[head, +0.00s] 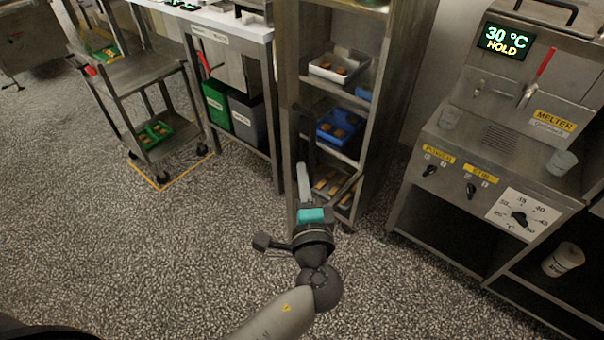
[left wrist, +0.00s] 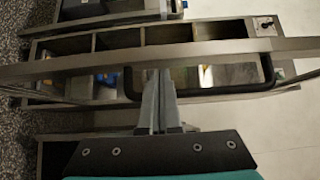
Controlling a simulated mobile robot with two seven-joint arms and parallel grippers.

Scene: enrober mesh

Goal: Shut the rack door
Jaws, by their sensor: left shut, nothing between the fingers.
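The steel rack (head: 398,70) stands upright in the middle of the head view, its shelves exposed. Its tall, narrow-looking door (head: 287,90) stands open at the rack's left side, seen nearly edge-on. A black bar handle (left wrist: 205,94) runs along the door frame (left wrist: 230,48) in the left wrist view. My left gripper (head: 303,168) is shut and empty, with its fingers pointing toward the door near the handle. The fingers (left wrist: 159,80) also overlap the handle in the left wrist view; I cannot tell whether they touch it. My right gripper is not in view.
Trays, including a blue one (head: 341,127) and a white one (head: 339,66), sit on the rack shelves. The melter (head: 500,130) stands at the right. A cart (head: 135,72) and a worktable (head: 228,22) with bins stand at the left. The floor in front is clear.

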